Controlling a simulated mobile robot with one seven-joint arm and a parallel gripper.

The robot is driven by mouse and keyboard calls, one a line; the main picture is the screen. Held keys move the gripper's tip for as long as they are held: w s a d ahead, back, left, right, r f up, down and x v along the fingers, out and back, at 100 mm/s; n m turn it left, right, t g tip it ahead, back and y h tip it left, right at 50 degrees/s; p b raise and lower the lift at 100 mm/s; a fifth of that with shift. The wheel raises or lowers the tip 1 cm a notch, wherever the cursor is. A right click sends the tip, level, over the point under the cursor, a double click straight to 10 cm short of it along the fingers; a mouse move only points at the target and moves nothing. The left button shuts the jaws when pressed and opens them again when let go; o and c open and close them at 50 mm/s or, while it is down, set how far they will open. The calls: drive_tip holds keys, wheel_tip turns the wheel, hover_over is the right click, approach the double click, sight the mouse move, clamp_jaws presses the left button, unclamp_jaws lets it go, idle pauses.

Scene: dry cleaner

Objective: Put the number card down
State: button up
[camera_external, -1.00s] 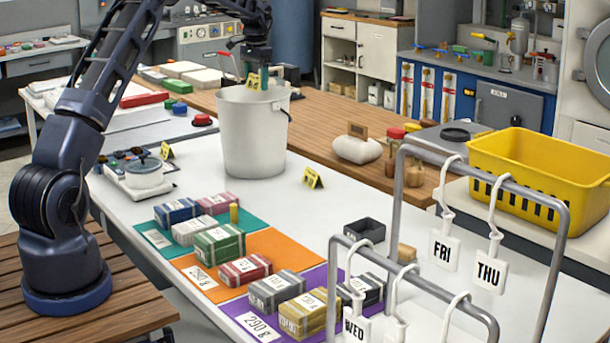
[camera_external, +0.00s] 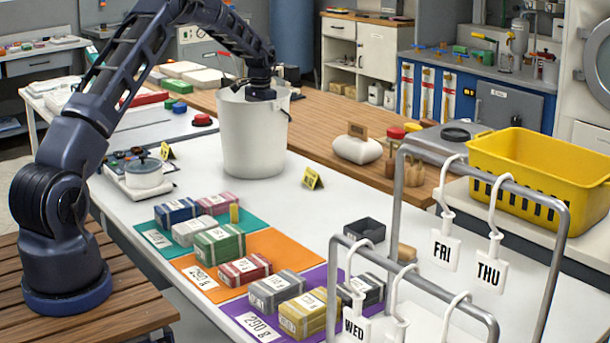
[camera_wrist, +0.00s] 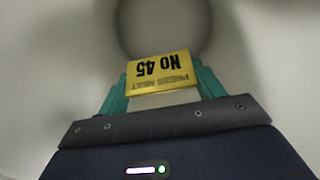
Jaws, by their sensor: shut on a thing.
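The number card is yellow with black print reading "No 45" and shows upside down in the wrist view (camera_wrist: 160,75). My gripper (camera_wrist: 160,90), with teal fingers, is shut on the card. In the external view, my gripper's fingers and the card are hidden inside the white bucket (camera_external: 252,140); only my wrist (camera_external: 260,88) shows at its rim. In the wrist view, pale walls and a darker round patch lie around and beyond the card. I cannot tell whether the card touches the bucket's bottom.
Other yellow number cards stand on the white table, one right of the bucket (camera_external: 312,178) and one left of it (camera_external: 167,151). A small scale with a pan (camera_external: 144,174) is at the left. Wrapped bundles (camera_external: 219,244) lie on coloured mats in front. A grey rail (camera_external: 480,165) holds day tags.

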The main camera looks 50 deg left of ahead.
wheel_tip(320, 180, down, 12)
drive_tip(key=shift+r, duration=0.1)
idle(0.5)
drive_tip(key=o, duration=0.9)
drive_tip(key=shift+o, duration=0.2)
wheel_tip(320, 180, up, 11)
drive_tip(key=shift+r, duration=0.5)
